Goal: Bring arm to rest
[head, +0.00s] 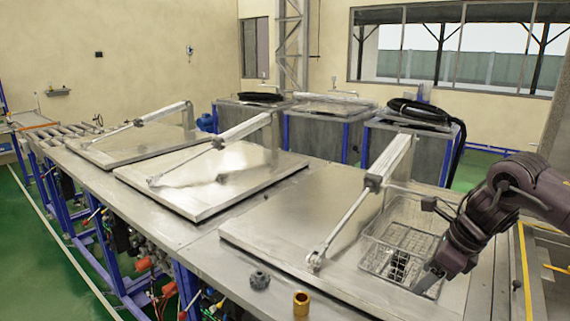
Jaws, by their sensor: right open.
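My right arm (500,205) comes in from the right. My right gripper (428,280) points down at the front right corner of a wire basket (372,262) on the nearest steel table section. The gripper is open, and I see nothing held in it. Whether it touches the basket I cannot tell. My left arm and left gripper are not in view.
A dark gear (260,279) and a brass ring-like part (301,303) stand at the table's front edge. Several flat steel lids (205,180) with pneumatic arms (350,215) line the table. Tanks with black hoses (420,112) stand behind.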

